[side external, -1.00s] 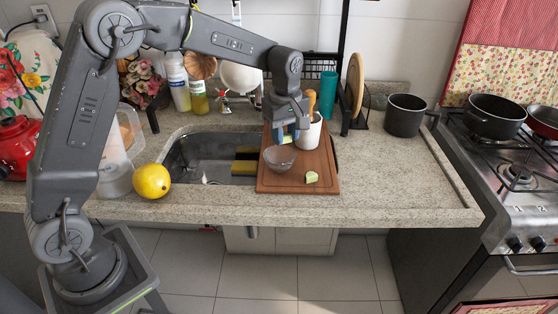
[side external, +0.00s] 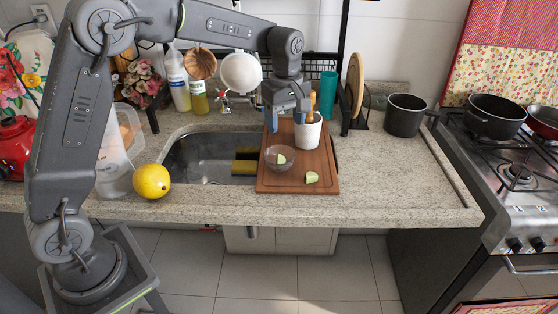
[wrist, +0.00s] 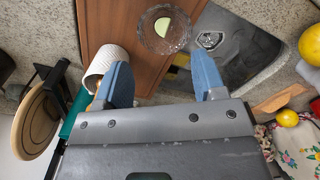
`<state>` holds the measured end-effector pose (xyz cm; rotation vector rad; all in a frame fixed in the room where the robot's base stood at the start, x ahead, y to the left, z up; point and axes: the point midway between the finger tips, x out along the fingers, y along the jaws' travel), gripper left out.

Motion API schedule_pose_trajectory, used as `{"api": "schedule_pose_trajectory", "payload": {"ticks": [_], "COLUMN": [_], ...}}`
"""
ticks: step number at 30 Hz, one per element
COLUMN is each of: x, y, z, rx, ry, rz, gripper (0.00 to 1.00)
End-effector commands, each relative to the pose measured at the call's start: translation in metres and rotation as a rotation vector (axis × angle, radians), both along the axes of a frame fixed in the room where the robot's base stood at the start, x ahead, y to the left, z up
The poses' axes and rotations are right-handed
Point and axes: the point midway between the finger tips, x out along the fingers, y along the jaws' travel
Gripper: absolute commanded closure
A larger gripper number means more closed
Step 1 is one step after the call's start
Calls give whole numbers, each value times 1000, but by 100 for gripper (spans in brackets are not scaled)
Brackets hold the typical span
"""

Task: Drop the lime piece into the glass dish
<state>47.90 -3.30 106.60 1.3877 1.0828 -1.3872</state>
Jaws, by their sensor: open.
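The glass dish (side external: 272,163) is a small clear bowl on the wooden board (side external: 322,178). One pale green lime piece (side external: 281,159) lies inside it; the dish (wrist: 157,42) and that piece (wrist: 163,27) also show in the wrist view. A second lime piece (side external: 311,177) lies on the board to the right of the dish. My gripper (side external: 287,126) is open and empty, raised above the board behind the dish. In the wrist view its blue fingers (wrist: 162,86) are spread wide with nothing between them.
A white cup (side external: 308,132) stands on the board just right of my gripper, close to the fingers. The sink (side external: 202,160) is open to the left of the board. A yellow fruit (side external: 151,181) sits at the counter's front left.

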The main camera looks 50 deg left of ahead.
Motion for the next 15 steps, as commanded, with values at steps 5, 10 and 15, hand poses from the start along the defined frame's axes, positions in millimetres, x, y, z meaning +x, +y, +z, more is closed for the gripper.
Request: {"api": "schedule_pose_trajectory", "payload": {"ticks": [5,10,15], "x": [1,0,0], "y": [0,0,0], "z": [44,76,94], "rx": [0,0,0], "ry": [-6,-4,-1], "rz": [0,0,0], "gripper": [36,36,36]}}
